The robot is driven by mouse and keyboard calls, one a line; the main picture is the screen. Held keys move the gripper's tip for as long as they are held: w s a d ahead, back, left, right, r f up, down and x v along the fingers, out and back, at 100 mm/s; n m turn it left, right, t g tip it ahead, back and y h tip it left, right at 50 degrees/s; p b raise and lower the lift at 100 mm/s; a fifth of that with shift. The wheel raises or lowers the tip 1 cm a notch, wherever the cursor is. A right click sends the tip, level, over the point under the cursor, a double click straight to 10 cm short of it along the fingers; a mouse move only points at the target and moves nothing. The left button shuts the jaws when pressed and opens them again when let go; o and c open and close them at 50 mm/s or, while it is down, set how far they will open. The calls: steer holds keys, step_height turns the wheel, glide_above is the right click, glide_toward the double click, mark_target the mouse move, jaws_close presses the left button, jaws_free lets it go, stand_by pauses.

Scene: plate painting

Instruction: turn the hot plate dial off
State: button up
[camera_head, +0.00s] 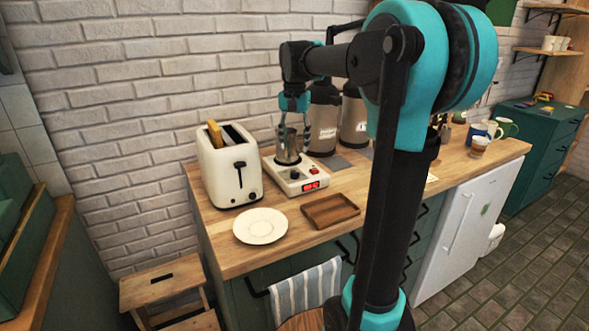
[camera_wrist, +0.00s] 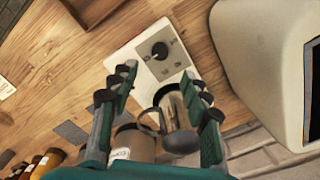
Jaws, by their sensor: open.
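The white hot plate (camera_head: 297,184) stands on the wooden counter. A metal pitcher (camera_head: 287,150) is on its round plate. Its front panel has a small black dial, a lit red display and a red button. My gripper (camera_head: 293,130) is open and points down over the pitcher. In the wrist view my gripper (camera_wrist: 159,74) has its fingers spread and apart from the dial.
A toaster (camera_head: 231,170) with bread stands just left of the hot plate. A white plate (camera_head: 260,226) and a wooden tray (camera_head: 330,210) lie in front. Dark airpots (camera_head: 323,118) stand behind to the right. Bare counter shows between plate and hot plate.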

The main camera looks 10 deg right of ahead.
mark_target(295, 172)
step_height(295, 172, down, 9)
steer(key=shift+f, duration=0.2)
stand_by(0.3)
jaws_close()
